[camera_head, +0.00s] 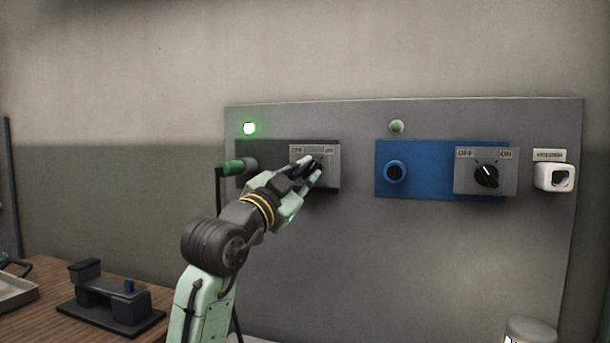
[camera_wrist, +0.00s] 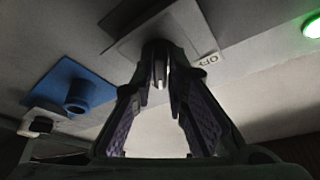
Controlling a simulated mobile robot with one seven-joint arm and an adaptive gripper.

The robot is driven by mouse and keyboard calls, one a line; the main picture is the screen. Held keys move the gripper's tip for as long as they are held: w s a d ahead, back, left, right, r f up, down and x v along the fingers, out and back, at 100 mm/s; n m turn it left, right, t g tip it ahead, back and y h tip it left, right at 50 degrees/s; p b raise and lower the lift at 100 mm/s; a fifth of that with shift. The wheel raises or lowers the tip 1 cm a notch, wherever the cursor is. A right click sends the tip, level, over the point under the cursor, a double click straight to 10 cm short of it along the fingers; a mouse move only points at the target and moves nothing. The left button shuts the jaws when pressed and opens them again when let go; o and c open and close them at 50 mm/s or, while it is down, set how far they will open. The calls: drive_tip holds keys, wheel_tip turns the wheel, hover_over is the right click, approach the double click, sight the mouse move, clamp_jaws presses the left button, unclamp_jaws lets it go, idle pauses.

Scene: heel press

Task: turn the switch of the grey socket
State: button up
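The green lamp (camera_head: 250,128) above this socket is lit. My gripper (camera_head: 314,166) is at the switch, its fingers covering most of the knob in the head view. In the wrist view the fingertips (camera_wrist: 162,82) are close together around the dark knob (camera_wrist: 157,48), apparently shut on it. The knob's pointer direction is hidden in the head view.
To the right is a blue socket (camera_head: 396,172) with its own switch (camera_head: 486,176) and an unlit lamp (camera_head: 397,127). A white holder (camera_head: 555,177) is at the panel's right edge. A wooden table (camera_head: 60,318) with a dark fixture (camera_head: 110,298) stands at lower left.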

drive_tip(key=o, duration=0.3)
drive_tip(key=shift+o, duration=0.2)
drive_tip(key=v, duration=1.2)
